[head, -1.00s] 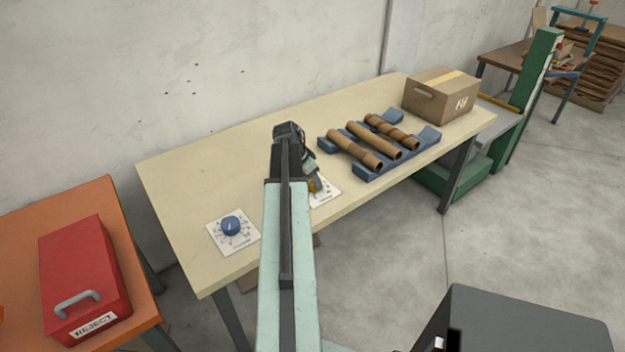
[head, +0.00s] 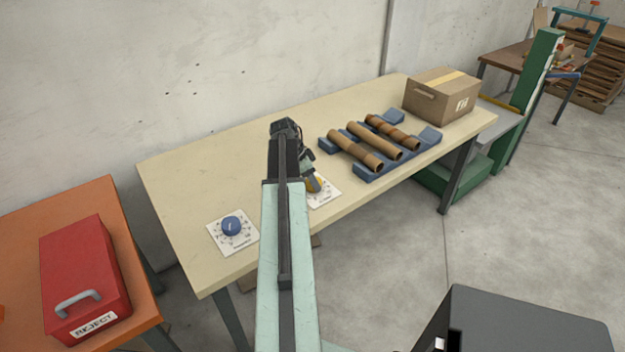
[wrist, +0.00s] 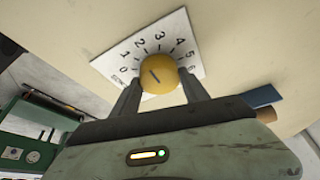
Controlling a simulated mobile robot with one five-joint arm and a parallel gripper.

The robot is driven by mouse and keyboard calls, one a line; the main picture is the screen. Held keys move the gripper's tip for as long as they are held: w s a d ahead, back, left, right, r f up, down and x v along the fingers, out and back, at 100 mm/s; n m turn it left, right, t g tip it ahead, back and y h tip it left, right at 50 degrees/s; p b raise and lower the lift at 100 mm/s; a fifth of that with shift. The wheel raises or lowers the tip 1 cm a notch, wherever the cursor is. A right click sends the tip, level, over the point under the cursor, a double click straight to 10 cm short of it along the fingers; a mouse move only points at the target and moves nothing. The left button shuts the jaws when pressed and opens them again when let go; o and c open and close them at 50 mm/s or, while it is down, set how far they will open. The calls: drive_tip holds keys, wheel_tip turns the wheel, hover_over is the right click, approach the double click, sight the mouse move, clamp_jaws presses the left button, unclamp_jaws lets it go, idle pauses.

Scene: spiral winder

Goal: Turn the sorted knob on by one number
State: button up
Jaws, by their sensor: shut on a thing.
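A yellow knob (wrist: 159,73) sits on a white dial card with black numbers 0 to 6 (wrist: 183,48). The card's printed word is too small to read surely. The knob's dark pointer line slants to the upper left, roughly towards 2. My gripper (wrist: 158,91) is shut on the yellow knob, one finger on each side. In the head view my gripper (head: 313,183) is at the front of the table, and my arm hides part of the dial card (head: 326,192).
A blue knob (head: 231,226) on another card is to the left on the table (head: 190,180). A blue rack (head: 425,147) with brown tubes and a cardboard box (head: 440,96) are to the right. A red reject box (head: 85,275) is on an orange table.

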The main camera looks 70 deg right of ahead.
drive_tip(key=o, duration=1.4)
drive_tip(key=p+v, duration=0.7)
drive_tip(key=shift+w+a+r, duration=0.1)
drive_tip(key=shift+r, duration=0.25)
